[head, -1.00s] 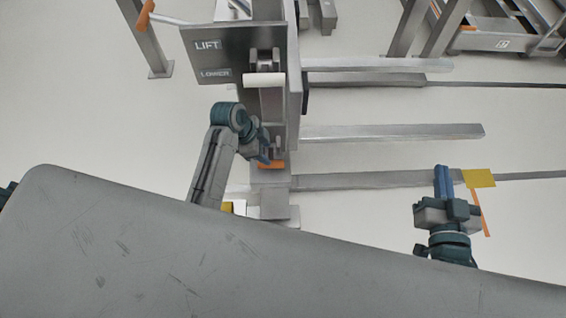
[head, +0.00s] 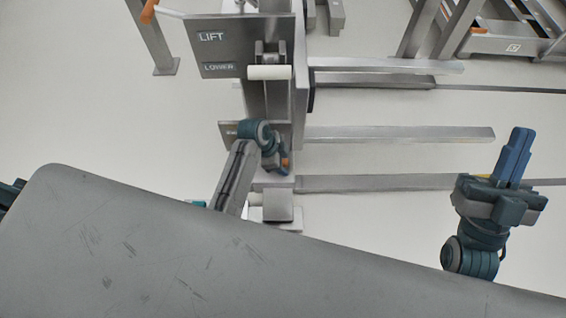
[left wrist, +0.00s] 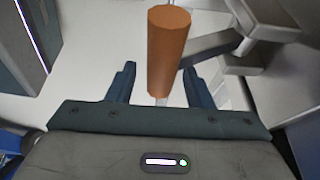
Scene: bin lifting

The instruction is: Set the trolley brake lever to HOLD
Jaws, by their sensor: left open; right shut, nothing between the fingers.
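The trolley's brake lever shows as an orange grip (left wrist: 168,55) in the left wrist view, standing between the two open fingers of my left gripper (left wrist: 160,88), with a gap on each side. In the head view, my left gripper (head: 283,165) is low at the foot of the trolley mast. A small orange part of the lever (head: 285,161) shows beside it; the rest is hidden. A small plate (head: 227,130) behind my left wrist is mostly covered, and its lettering cannot be read. My right gripper (head: 517,152) is shut and empty, out to the right.
The mast carries a plate marked LIFT and LOWER (head: 225,50), with an orange-ended handle (head: 149,10) at upper left and a white roller (head: 268,72). Metal forks (head: 400,134) reach right. A grey surface (head: 150,245) fills the foreground. Floor between the forks and right gripper is clear.

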